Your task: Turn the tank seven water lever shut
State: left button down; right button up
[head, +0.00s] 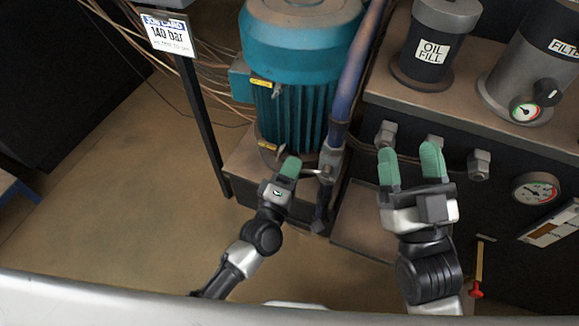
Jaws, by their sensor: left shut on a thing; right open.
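A small metal lever (314,171) sticks out to the left from a valve (332,163) at the foot of the blue pipe (352,75). My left gripper (291,168) is shut on the lever's outer end; its green fingers hide the tip. No label naming tank seven is readable here. My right gripper (410,162) is open and empty, its green fingers pointing up in front of the dark tank's front face, to the right of the valve.
A teal motor (302,50) stands behind the valve. An oil fill cap (432,45), a filter cylinder (530,65), gauges and hex fittings (479,164) are at the right. A sign post (205,115) stands left; the floor there is clear.

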pick_arm(q)
jog(key=shift+s+d+f+n+b, duration=0.15)
jog(key=shift+d+f+n+b, duration=0.1)
jog(key=shift+f+n, duration=0.2)
jog(key=shift+s+d+f+n+b, duration=0.1)
jog(key=shift+d+f+n, duration=0.1)
jog(key=shift+f+n, duration=0.2)
pick_arm(e)
jog(key=shift+s+r+t+y, duration=0.5)
jog(key=shift+s+r+t, duration=0.55)
jog(key=shift+t, duration=0.25)
pick_arm(q)
jog(key=c, duration=1.1)
grip_release()
jog(key=shift+o, duration=1.3)
jog(key=shift+d, duration=0.1)
jog(key=shift+o, duration=0.3)
jog(key=shift+r, duration=0.1)
pick_arm(e)
jog(key=shift+d, duration=0.15)
